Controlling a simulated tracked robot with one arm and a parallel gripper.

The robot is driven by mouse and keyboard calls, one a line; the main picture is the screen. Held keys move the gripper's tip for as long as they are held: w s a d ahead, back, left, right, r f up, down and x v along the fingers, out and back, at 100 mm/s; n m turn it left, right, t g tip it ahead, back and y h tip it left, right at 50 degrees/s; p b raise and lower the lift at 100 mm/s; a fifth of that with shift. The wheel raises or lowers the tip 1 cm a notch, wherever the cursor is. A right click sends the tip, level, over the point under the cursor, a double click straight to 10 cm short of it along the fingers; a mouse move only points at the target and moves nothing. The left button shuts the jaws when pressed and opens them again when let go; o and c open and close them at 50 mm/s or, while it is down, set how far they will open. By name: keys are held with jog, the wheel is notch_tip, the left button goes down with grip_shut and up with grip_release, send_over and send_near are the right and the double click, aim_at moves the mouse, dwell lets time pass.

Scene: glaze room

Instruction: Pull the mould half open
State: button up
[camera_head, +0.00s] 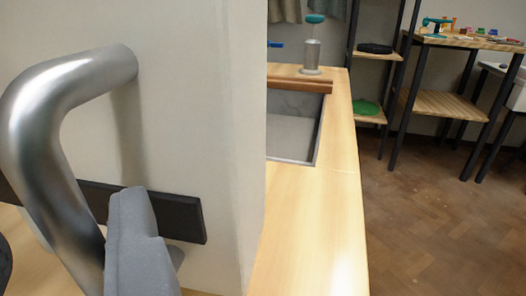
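A large off-white mould half (200,110) fills the left of the view, its flat face toward me. A thick, curved metal handle (50,130) stands out from this face. One grey finger of my gripper (135,235) shows at the bottom left, just right of the handle's lower part. In the picture the finger borders the handle; I cannot tell whether it touches. The other finger is not clearly visible, so the grip is unclear. A dark strip (185,215) runs low across the mould's face, partly behind the handle and finger.
A wooden counter (320,230) extends right of the mould, with a sink (290,135) and a pump bottle (312,55) behind. A shelf (370,115) and a wooden table (450,42) stand farther back. Open floor (440,220) lies at right.

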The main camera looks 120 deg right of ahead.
jog(key=s+a+r, duration=0.2)
jog(key=s+a, duration=0.1)
jog(key=s, duration=0.4)
jog(key=s+a+r, duration=0.2)
jog(key=s+a, duration=0.2)
jog(key=s, duration=0.3)
jog(key=shift+s+r, duration=0.15)
jog(key=shift+r, duration=0.25)
dwell(0.4)
